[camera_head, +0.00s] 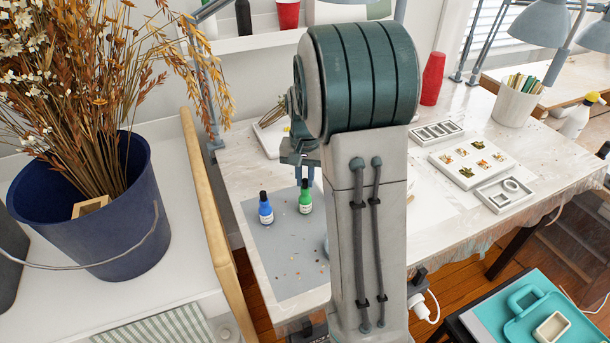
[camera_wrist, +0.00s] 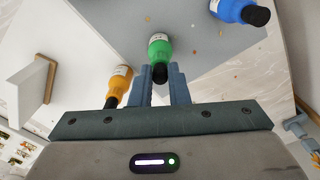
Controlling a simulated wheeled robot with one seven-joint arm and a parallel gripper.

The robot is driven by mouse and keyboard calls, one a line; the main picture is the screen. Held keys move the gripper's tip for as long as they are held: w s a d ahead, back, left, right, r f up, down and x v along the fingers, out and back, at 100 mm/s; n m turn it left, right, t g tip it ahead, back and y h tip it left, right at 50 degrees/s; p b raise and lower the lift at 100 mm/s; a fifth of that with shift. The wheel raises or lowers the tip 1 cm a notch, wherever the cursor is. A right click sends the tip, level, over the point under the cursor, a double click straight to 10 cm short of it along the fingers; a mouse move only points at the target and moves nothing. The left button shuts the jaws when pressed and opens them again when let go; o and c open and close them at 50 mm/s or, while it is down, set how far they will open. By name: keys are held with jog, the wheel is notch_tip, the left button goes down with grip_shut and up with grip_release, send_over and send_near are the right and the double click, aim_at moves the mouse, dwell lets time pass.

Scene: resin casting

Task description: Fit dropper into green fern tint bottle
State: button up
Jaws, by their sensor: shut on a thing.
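The green fern tint bottle (camera_head: 305,200) stands upright on the grey mat in the head view. It also shows in the wrist view (camera_wrist: 159,48), beyond my fingertips. My gripper (camera_wrist: 161,80) is shut on the dropper, whose black top (camera_wrist: 160,73) shows between the fingers. The dropper top is in line with the bottle's neck and looks to be at its mouth. I cannot tell how deep it sits. In the head view my gripper (camera_head: 304,172) is right above the bottle, and my arm hides part of the table behind it.
A blue bottle (camera_head: 265,210) with a black top stands close to the left of the green one. A yellow-orange bottle (camera_wrist: 118,85) shows in the wrist view. White trays (camera_head: 470,162) and a red cup (camera_head: 432,80) stand further right. The grey mat (camera_head: 285,255) has free room in front.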

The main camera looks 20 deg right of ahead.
jog(key=shift+f, duration=0.4)
jog(key=o, duration=0.7)
jog(key=shift+r, duration=0.1)
jog(key=shift+r, duration=0.15)
